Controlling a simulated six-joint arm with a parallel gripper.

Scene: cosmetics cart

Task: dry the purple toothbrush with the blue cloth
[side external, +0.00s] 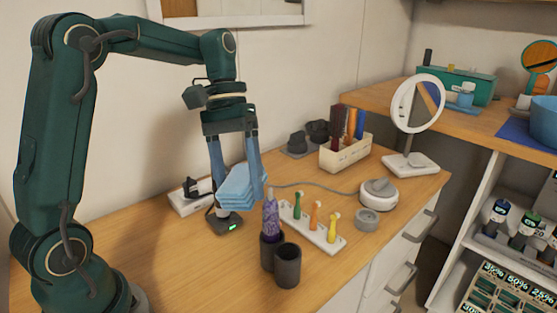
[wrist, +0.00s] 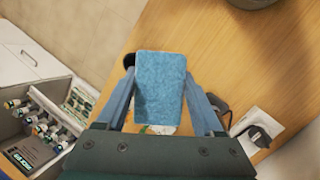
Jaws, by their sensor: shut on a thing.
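My gripper (side external: 238,197) is shut on the folded blue cloth (side external: 236,183), with one finger on each side of it. The cloth is held above the table and fills the middle of the wrist view (wrist: 160,85). The purple toothbrush (side external: 270,217) stands upright in the left of two dark grey cups (side external: 268,252), just right of and in front of the cloth in the side view. I cannot tell whether the right fingertip or cloth touches it. In the wrist view the toothbrush cannot be made out.
The second dark cup (side external: 287,265) stands close beside the first. A white holder (side external: 300,228) with green, orange and yellow toothbrushes is to the right. A small dark device with a green light (side external: 227,222) sits below the cloth. The table front left is clear.

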